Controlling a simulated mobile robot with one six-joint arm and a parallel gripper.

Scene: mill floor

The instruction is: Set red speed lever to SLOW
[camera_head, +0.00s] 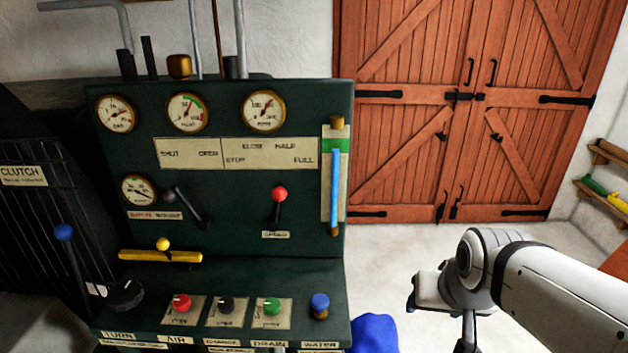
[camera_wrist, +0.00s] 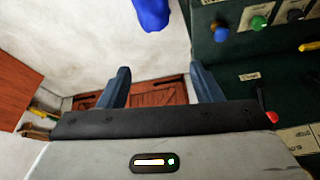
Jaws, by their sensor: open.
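The red speed lever (camera_head: 279,194) has a red ball on a short black arm on the green panel (camera_head: 310,225). It stands nearly upright above a small label reading SPEED. A pale scale plate (camera_head: 270,152) above it carries STOP, SLOW, HALF and FULL. Its red ball also shows at the right edge of the wrist view (camera_wrist: 271,117), partly hidden by my gripper's body. My gripper (camera_wrist: 160,68) is open and empty, its two fingers apart. In the head view my gripper (camera_head: 438,318) hangs right of the panel, well away from the lever.
A grey-knobbed lever (camera_head: 186,207), a yellow handle (camera_head: 160,256) and a blue sight tube (camera_head: 335,190) are near the lever. Several coloured knobs sit on the ledge below. A blue object (camera_head: 375,334) stands beside the panel. Floor before the wooden doors (camera_head: 470,110) is clear.

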